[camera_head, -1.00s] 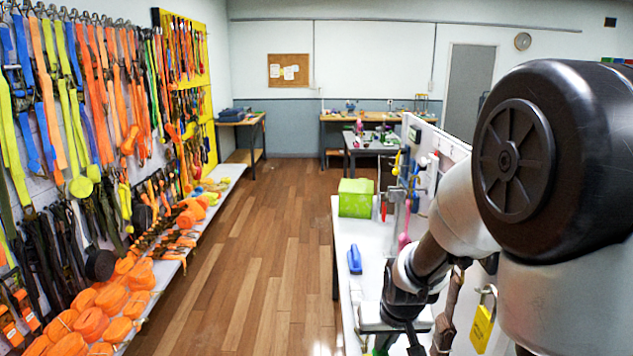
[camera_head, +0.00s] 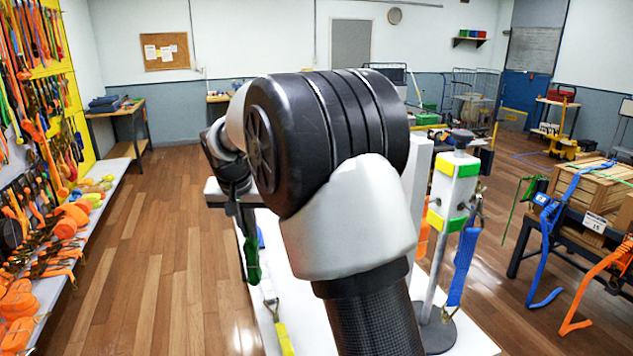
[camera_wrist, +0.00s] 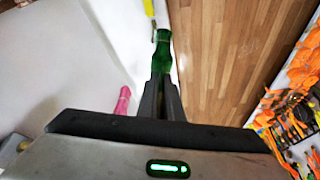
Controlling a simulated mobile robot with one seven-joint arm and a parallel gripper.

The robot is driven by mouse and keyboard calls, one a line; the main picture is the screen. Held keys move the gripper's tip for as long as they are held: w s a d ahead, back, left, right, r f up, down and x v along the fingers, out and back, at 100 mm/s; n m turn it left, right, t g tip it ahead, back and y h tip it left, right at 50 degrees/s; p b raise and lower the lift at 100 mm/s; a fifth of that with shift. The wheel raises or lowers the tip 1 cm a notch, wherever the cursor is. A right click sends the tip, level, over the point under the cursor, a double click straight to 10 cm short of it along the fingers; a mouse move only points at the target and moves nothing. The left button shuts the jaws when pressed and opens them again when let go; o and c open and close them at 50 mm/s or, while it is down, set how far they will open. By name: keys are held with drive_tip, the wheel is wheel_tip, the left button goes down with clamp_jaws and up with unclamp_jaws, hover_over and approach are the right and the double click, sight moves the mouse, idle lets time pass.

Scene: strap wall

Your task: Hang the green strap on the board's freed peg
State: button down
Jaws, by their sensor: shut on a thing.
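The green strap (camera_head: 252,258) hangs straight down from my gripper (camera_head: 245,207) in the head view, above the white table's left side. In the wrist view the green strap (camera_wrist: 162,50) sticks out from between the closed fingers of my gripper (camera_wrist: 160,88). A white upright panel (camera_head: 418,165), which may be the board, shows only in part behind my arm. My arm hides its face, and I cannot see a free peg.
A white post (camera_head: 453,190) with green and yellow bands and a blue strap (camera_head: 463,262) stands right of my arm. A yellow item (camera_head: 284,336) lies low in front. A pink item (camera_wrist: 122,100) is beside my gripper. The wooden floor (camera_head: 170,250) at left is clear.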

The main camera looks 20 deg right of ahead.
sight(247, 241)
drive_tip(key=shift+m, duration=0.6)
drive_tip(key=r, duration=0.1)
drive_tip(key=w+r, duration=0.1)
drive_tip(key=r, duration=0.1)
drive_tip(key=shift+w+a+r, duration=0.25)
drive_tip(key=shift+a+r, duration=0.05)
drive_tip(key=shift+r, duration=0.05)
drive_tip(key=d+f+p, duration=0.1)
drive_tip(key=d+p, duration=0.1)
drive_tip(key=d, duration=1.6)
drive_tip(key=shift+f, duration=0.1)
drive_tip(key=shift+f, duration=0.15)
drive_tip(key=c, duration=1.9)
unclamp_jaws()
